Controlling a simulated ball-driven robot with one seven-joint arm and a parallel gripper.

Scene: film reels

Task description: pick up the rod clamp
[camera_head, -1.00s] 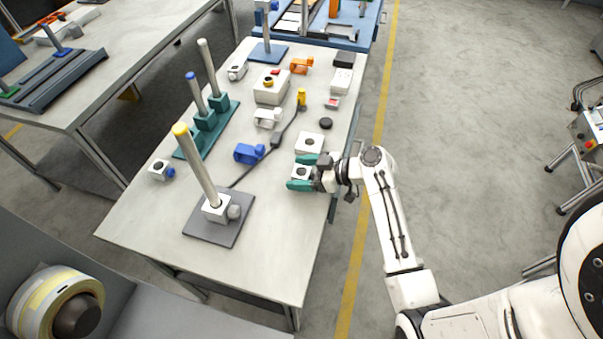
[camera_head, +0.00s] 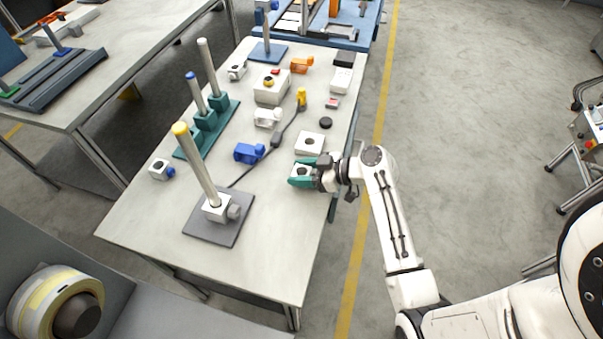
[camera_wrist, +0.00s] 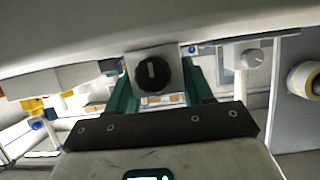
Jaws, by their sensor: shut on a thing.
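My gripper (camera_head: 297,172) reaches in over the right edge of the table. Its teal fingers are shut on a small white rod clamp (camera_head: 302,170) with a dark round spot on top. In the wrist view the clamp (camera_wrist: 137,59) sits between the two fingers, its black knob (camera_wrist: 153,74) towards the camera. I cannot tell whether the clamp still touches the table.
A white block with a hole (camera_head: 309,143) lies just beyond my gripper. A tall yellow-topped rod (camera_head: 197,165) stands nearer. The table's (camera_head: 265,245) front right is clear.

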